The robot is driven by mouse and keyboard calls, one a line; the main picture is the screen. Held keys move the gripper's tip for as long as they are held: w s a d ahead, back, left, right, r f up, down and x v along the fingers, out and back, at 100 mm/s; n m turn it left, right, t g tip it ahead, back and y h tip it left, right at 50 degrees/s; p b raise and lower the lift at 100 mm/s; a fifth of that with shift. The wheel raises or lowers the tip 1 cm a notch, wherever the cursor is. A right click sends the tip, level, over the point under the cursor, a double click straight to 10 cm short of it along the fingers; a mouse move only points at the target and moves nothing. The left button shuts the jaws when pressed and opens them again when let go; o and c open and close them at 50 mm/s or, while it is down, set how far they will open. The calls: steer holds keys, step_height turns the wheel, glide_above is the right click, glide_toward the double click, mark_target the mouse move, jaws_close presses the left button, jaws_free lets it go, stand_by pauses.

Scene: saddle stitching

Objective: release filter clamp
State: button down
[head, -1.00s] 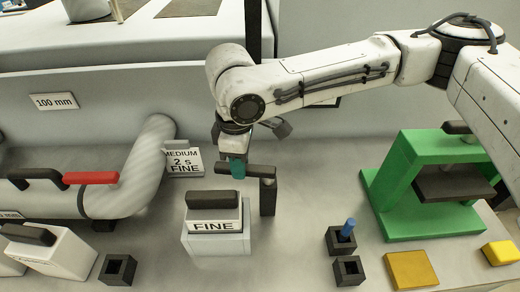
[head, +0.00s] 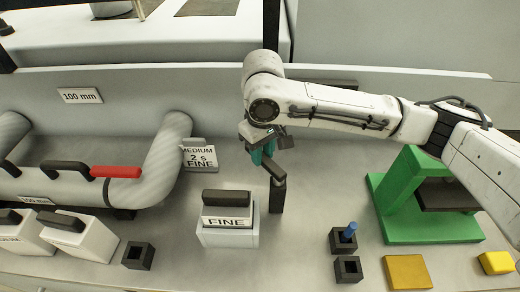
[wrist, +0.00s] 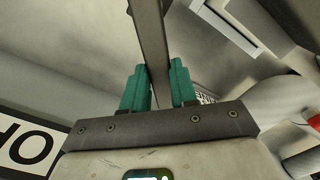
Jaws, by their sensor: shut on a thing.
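My gripper (head: 262,152) has teal fingers and is shut on a dark lever (head: 273,168) beside the FINE filter. In the wrist view the lever (wrist: 150,40) runs between the teal fingers (wrist: 160,85). The lever sits at the top of a dark upright post (head: 277,196) and slants up and left from it. The light box labelled FINE (head: 227,238), with a dark handle (head: 225,196), stands left of the post. The lever is behind and to the right of the box and does not lie over its handle.
A grey pipe (head: 150,170) with a red-ended lever (head: 115,171) is at left. More handled boxes (head: 85,240) stand front left. Small dark sockets (head: 347,270), one with a blue peg (head: 350,229), are right of the post. A green press (head: 400,200) stands at right.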

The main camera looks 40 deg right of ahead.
steer(key=shift+d, duration=0.15)
stand_by(0.3)
steer(key=c, duration=0.9)
jaws_free()
steer(key=shift+r, duration=0.1)
step_height(320, 180, up, 11)
steer(key=shift+f+b, duration=0.15)
steer(key=shift+b, duration=0.25)
